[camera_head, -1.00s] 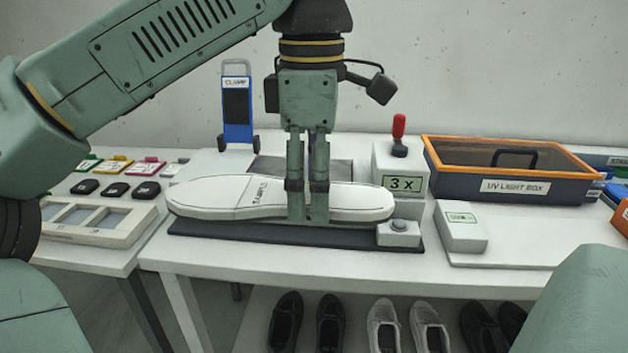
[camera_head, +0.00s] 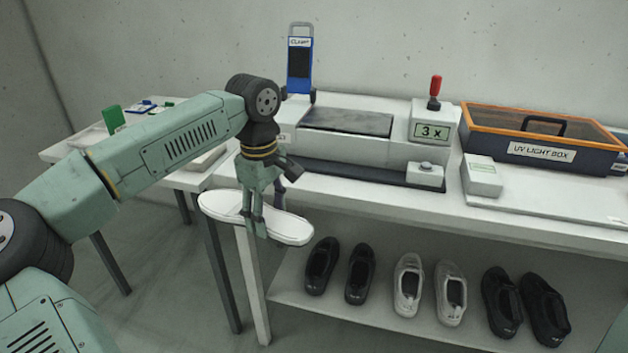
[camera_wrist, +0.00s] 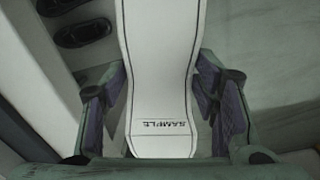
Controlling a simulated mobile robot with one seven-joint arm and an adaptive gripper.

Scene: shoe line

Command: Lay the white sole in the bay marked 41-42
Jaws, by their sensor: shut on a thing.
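The white sole (camera_head: 290,228) is held in my gripper (camera_head: 252,222), in front of the bench's left front corner and clear of the bench. In the wrist view the sole (camera_wrist: 160,60) lies between the two fingers of my gripper (camera_wrist: 162,105), which are shut on its sides. The word SAMPLE is printed across it near the bottom of that view. No bay marked 41-42 can be made out in these frames; my arm covers part of the left table (camera_head: 60,152).
The bench holds a machine with a dark plate (camera_head: 347,121), a "3 x" counter box (camera_head: 432,122) and a UV light box (camera_head: 540,152). Several shoes (camera_head: 408,285) stand on the shelf below. Open floor (camera_head: 180,290) lies at the left front.

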